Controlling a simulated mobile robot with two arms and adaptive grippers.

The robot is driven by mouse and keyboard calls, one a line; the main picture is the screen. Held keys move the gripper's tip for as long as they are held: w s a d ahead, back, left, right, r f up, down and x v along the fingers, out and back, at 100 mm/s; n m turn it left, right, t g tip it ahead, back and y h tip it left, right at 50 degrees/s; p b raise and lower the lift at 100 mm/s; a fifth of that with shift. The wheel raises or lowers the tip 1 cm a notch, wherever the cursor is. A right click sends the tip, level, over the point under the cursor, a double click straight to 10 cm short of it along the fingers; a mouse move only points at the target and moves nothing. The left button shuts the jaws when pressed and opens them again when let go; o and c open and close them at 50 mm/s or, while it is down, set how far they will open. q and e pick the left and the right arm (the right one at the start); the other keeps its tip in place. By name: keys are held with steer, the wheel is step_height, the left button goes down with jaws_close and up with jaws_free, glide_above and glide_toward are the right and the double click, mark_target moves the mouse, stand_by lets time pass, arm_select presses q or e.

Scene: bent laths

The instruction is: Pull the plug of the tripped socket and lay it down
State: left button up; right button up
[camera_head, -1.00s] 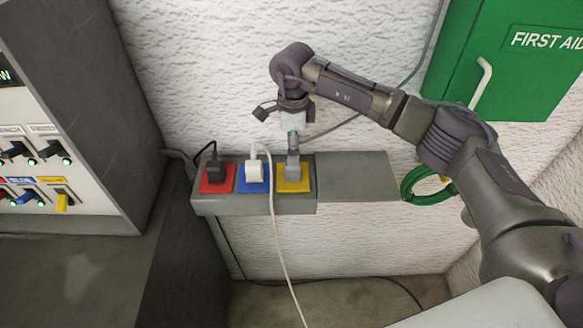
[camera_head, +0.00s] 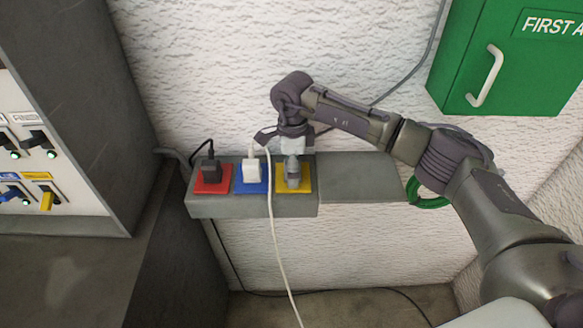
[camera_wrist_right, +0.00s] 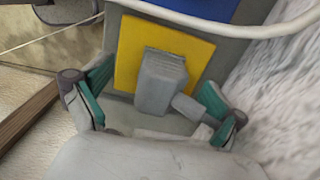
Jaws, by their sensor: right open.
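A grey plug (camera_head: 292,174) sits in the yellow socket (camera_head: 307,184) on the grey shelf. In the right wrist view the plug (camera_wrist_right: 160,85) stands on the yellow plate (camera_wrist_right: 128,55). My right gripper (camera_head: 292,157) is open just above it, its green-padded fingers (camera_wrist_right: 153,106) apart on either side of the plug. A white plug (camera_head: 251,172) is in the blue socket (camera_head: 240,187) and a black plug (camera_head: 210,171) in the red socket (camera_head: 202,187). On the panel at left, a yellow lever (camera_head: 46,201) points down. My left gripper is out of view.
A white cable (camera_head: 272,225) hangs in front of the shelf beside my gripper. The shelf's right part (camera_head: 360,180) is bare. A green first aid box (camera_head: 510,60) is on the wall at upper right, with a green coil (camera_head: 428,200) below it.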

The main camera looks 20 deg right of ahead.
steer(key=shift+b, duration=0.55)
stand_by(0.8)
steer(key=c, duration=1.8)
steer(key=shift+r, duration=0.1)
steer(key=shift+w+r+p, duration=0.1)
steer(key=shift+r+p, duration=0.3)
steer(key=shift+r, duration=0.1)
steer(key=shift+r+p, duration=1.15)
steer(key=shift+r, duration=1.25)
